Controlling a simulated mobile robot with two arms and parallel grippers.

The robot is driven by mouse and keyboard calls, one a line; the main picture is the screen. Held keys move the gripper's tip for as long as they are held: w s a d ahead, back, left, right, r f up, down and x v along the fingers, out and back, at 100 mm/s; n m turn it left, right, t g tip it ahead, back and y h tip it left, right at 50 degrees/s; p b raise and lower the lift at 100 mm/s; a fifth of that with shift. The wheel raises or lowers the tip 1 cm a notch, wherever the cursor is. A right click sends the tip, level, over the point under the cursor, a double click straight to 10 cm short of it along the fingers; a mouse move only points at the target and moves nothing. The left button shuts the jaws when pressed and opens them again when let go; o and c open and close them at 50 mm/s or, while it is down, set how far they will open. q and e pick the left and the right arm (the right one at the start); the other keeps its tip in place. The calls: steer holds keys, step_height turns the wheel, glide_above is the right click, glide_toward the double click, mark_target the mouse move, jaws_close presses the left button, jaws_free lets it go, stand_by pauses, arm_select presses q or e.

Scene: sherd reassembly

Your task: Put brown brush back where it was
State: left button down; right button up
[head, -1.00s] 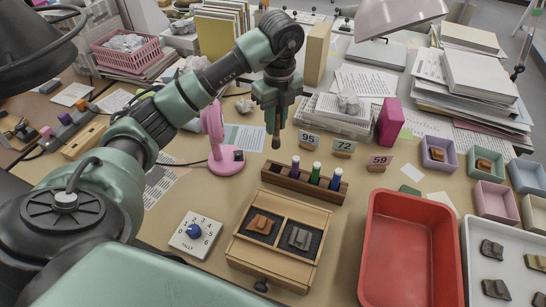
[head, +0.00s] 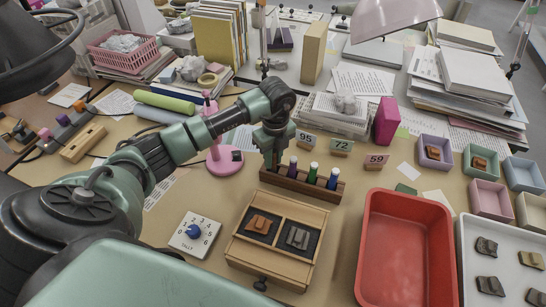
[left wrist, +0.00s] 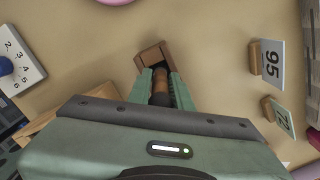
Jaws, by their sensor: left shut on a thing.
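My left gripper (head: 273,150) is shut on the brown brush, pointing down over the left end of the wooden brush rack (head: 304,187). In the left wrist view the brown brush (left wrist: 160,86) stands between the fingers (left wrist: 160,98), with the end of the rack (left wrist: 150,54) just beyond it. I cannot tell whether the brush's lower end is inside a slot or just above it. Purple (head: 293,167), green (head: 312,173) and blue (head: 333,178) brushes stand upright in the rack to the right. My right gripper is not in view.
A wooden box (head: 277,240) with two sherds lies in front of the rack, a red tray (head: 405,205) to the right. A pink lamp base (head: 226,163) stands close on the left. Number cards (head: 341,147) stand behind the rack.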

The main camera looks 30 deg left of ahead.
arm_select(q)
steer(key=c, duration=1.3)
jaws_free()
steer(key=shift+f, duration=0.1)
steer(key=shift+r, duration=0.5)
steer(key=r, duration=0.3)
steer(key=r+b, duration=0.1)
steer(key=r, duration=0.3)
steer(key=r+b, duration=0.1)
steer(key=r, duration=0.3)
steer(key=shift+d+r, duration=0.15)
steer(key=shift+d, duration=0.15)
